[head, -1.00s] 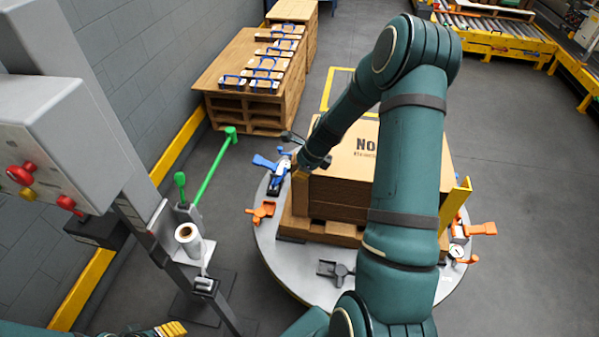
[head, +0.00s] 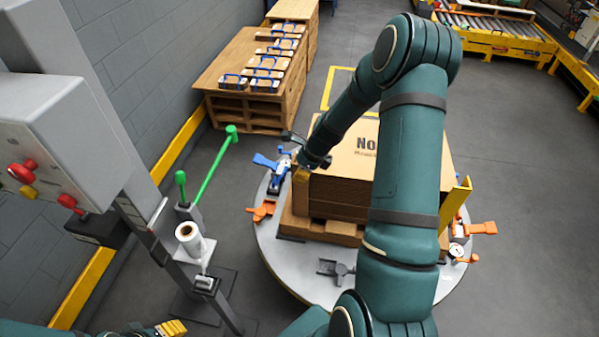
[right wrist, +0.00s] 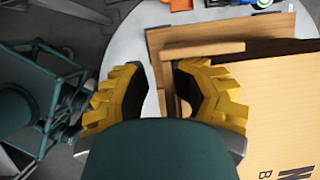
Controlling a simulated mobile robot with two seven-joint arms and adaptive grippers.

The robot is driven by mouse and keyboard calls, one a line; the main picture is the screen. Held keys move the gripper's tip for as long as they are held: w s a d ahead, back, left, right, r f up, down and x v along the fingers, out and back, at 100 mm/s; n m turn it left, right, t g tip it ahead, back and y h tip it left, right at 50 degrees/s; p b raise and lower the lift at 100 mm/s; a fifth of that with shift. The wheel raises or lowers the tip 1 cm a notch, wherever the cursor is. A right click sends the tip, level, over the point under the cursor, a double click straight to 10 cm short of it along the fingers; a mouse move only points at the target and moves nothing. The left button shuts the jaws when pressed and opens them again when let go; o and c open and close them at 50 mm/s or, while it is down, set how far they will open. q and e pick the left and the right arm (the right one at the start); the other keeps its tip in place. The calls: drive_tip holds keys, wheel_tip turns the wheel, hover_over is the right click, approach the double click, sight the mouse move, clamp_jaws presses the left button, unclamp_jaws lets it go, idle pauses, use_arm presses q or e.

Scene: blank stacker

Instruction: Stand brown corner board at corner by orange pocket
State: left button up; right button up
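The brown corner board (head: 300,188) stands upright at the near left corner of the carton (head: 340,188). From above, in the right wrist view, it looks like an angle-shaped strip (right wrist: 208,49). I cannot tell whether it touches the carton. My right gripper (right wrist: 162,88) is at the board's top, its yellow fingers either side of one flange, with a gap showing at the left finger. An orange pocket (head: 262,211) sits on the turntable rim just left of the board. My left gripper (head: 172,328) is at the bottom left edge, mostly cut off, away from the board.
The carton rests on a wooden pallet on the round grey turntable (head: 312,285). A yellow corner board (head: 455,205) stands at the right corner, near another orange fitting (head: 480,229). A blue fitting (head: 266,162) is behind the brown board. A wrapper mast with green lever (head: 215,165) stands left.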

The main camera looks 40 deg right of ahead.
drive_tip(key=shift+s+d+f, duration=0.1)
drive_tip(key=shift+s+f, duration=0.25)
drive_tip(key=shift+f, duration=0.1)
drive_tip(key=w+v, duration=0.1)
drive_tip(key=v, duration=1.1)
drive_tip(key=shift+s+r, duration=0.15)
drive_tip(key=shift+r, duration=0.35)
drive_tip(key=s+a+f+n+g, duration=0.1)
drive_tip(key=a+f+n, duration=0.6)
drive_tip(key=a, duration=0.2)
drive_tip(key=a+f+n+g, duration=0.1)
drive_tip(key=a+f+n, duration=0.55)
drive_tip(key=a, duration=0.25)
drive_tip(key=s+a+f+n, duration=0.3)
drive_tip(key=a+n, duration=0.3)
drive_tip(key=a, duration=0.2)
drive_tip(key=s+a+f+n+y, duration=0.1)
drive_tip(key=s+a+f+n, duration=0.2)
drive_tip(key=s+a+n, duration=0.2)
drive_tip(key=a+n, duration=0.2)
drive_tip(key=a, duration=0.1)
drive_tip(key=shift+s, duration=0.4)
drive_tip(key=shift+f, duration=0.1)
